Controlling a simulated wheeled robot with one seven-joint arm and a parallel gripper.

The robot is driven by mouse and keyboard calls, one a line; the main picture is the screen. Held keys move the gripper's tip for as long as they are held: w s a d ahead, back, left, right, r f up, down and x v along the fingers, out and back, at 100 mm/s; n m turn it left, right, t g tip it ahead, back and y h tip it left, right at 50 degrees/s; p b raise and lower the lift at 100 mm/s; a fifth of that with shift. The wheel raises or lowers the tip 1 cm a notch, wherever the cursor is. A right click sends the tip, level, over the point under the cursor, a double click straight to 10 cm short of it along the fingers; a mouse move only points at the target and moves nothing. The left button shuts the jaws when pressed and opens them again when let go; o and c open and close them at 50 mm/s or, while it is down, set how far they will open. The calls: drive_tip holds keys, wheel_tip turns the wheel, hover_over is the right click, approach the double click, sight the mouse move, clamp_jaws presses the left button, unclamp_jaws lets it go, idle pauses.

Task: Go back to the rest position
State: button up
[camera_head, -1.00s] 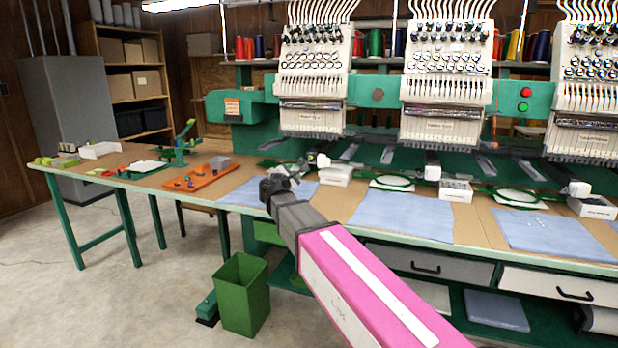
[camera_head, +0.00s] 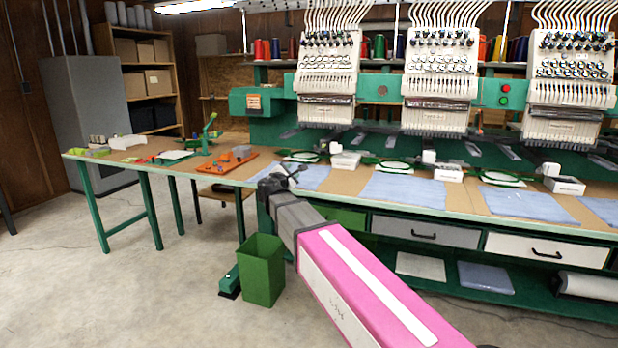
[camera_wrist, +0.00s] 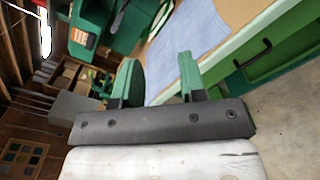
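My gripper (camera_head: 280,180) is at the end of my pink and grey arm. In the head view it appears in front of the long work table's front edge (camera_head: 400,213). In the wrist view its two green-padded fingers (camera_wrist: 157,80) stand apart with nothing between them. Beyond the fingers, the wrist view shows a blue cloth (camera_wrist: 188,45) on the table top and a green drawer front (camera_wrist: 255,65). My arm reaches diagonally from the lower right of the head view and hides part of the green drawer area.
A green bin (camera_head: 263,270) stands on the floor beside my arm. An embroidery machine with several white heads (camera_head: 440,75) stands behind the table. An orange tray (camera_head: 228,160) lies on the table's left part. A grey cabinet (camera_head: 88,115) stands back left. The left foreground floor is clear.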

drive_tip(key=s+d+f+m+g, duration=0.5)
drive_tip(key=d+f+m, duration=0.1)
drive_tip(key=d+f, duration=0.45)
drive_tip(key=s+d+f+m+g, duration=0.55)
drive_tip(key=d+f, duration=0.35)
drive_tip(key=f, duration=0.3)
drive_tip(key=s+d+f+m+g+y, duration=0.3)
drive_tip(key=s+f+m, duration=0.2)
drive_tip(key=s+f, duration=0.2)
drive_tip(key=s+d+f+m+g+y, duration=0.3)
drive_tip(key=s+f+m, duration=0.3)
drive_tip(key=s, duration=0.3)
drive_tip(key=shift+s+f, duration=0.4)
drive_tip(key=shift+f, duration=0.15)
drive_tip(key=shift+w+m+g, duration=0.1)
drive_tip(key=shift+m+g, duration=0.15)
